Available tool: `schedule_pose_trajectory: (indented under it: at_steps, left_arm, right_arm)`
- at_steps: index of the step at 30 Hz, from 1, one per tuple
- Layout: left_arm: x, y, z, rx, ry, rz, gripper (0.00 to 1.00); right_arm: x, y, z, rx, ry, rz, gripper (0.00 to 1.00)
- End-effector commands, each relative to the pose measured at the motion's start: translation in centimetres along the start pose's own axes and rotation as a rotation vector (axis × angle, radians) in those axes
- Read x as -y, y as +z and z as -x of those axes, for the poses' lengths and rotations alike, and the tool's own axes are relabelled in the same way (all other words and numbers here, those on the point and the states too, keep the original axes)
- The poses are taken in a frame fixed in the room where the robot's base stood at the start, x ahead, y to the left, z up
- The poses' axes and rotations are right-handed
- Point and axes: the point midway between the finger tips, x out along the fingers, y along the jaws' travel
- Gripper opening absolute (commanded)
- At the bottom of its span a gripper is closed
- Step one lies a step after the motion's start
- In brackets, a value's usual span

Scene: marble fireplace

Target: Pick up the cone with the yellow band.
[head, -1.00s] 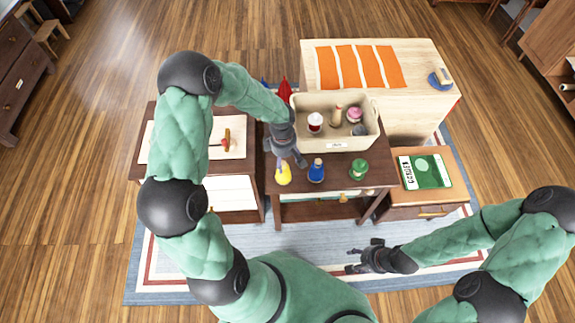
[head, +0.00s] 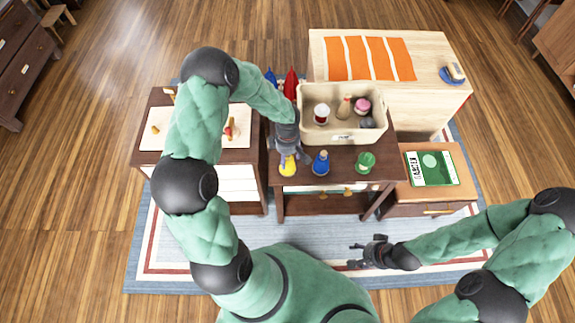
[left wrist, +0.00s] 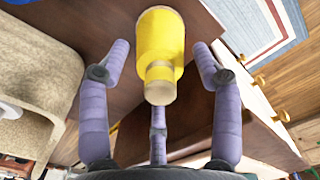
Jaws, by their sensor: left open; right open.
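A red cone (head: 291,84) and a blue cone (head: 270,80) stand behind the dark table, left of the bin; I cannot make out a yellow band on either. My left gripper (head: 290,157) is open just above a yellow bottle-shaped thing (head: 287,168) at the table's front left. In the left wrist view this yellow thing (left wrist: 160,45) has a tan cap and sits between the spread fingers (left wrist: 160,70), not gripped. My right gripper (head: 362,254) is open and empty, low over the rug, away from the table.
A cream bin (head: 342,138) with several small containers stands behind the front row on the dark table (head: 340,175). A blue bottle (head: 320,164) and a green one (head: 365,163) stand to the right of the yellow thing. A green book (head: 432,168) lies on the right-hand stand.

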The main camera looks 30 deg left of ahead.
Motion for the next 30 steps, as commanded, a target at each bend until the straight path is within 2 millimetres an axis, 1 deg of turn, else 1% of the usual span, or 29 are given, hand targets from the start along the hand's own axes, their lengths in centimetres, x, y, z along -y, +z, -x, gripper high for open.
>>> schedule_pose_trajectory:
  at_steps: [1,4,11,12,14,15,17,18,19,30]
  left_arm:
    - [0.1,0.0,-1.1,0.0,-0.002,-0.001,0.65]
    - [0.1,0.0,-2.2,0.0,-0.002,0.0,0.65]
    - [0.0,0.0,-2.3,0.0,0.0,0.0,0.65]
    - [0.0,0.0,-2.3,0.0,0.0,0.0,0.62]
    - [0.0,0.0,-2.3,0.0,0.0,0.0,0.45]
    - [0.0,0.0,-2.3,0.0,0.0,0.0,0.33]
    - [0.0,0.0,-2.3,0.0,0.0,0.0,0.17]
    - [0.0,0.0,-2.3,0.0,0.0,0.0,0.05]
    - [0.0,0.0,-2.3,0.0,0.0,0.0,0.02]
    - [0.0,0.0,-2.0,0.0,0.0,0.0,0.01]
  right_arm:
    - [-0.2,0.0,-0.5,0.0,0.0,0.0,0.51]
    - [-0.3,0.0,-0.8,0.0,0.0,0.0,0.51]
    - [-0.3,0.0,-0.8,0.0,0.0,0.0,0.51]
    - [-0.3,0.0,-0.7,0.0,0.0,0.0,0.51]
    - [-0.3,0.0,-0.7,0.0,0.0,0.0,0.51]
    - [-0.3,0.0,-0.7,0.0,0.0,0.0,0.51]
    - [-0.3,0.0,-0.7,0.0,0.0,0.0,0.51]
    - [-0.3,0.0,-0.7,0.0,0.0,0.0,0.51]
    - [-0.3,0.0,-0.8,0.0,0.0,0.0,0.51]
    - [-0.2,0.0,-0.6,0.0,0.0,0.0,0.51]
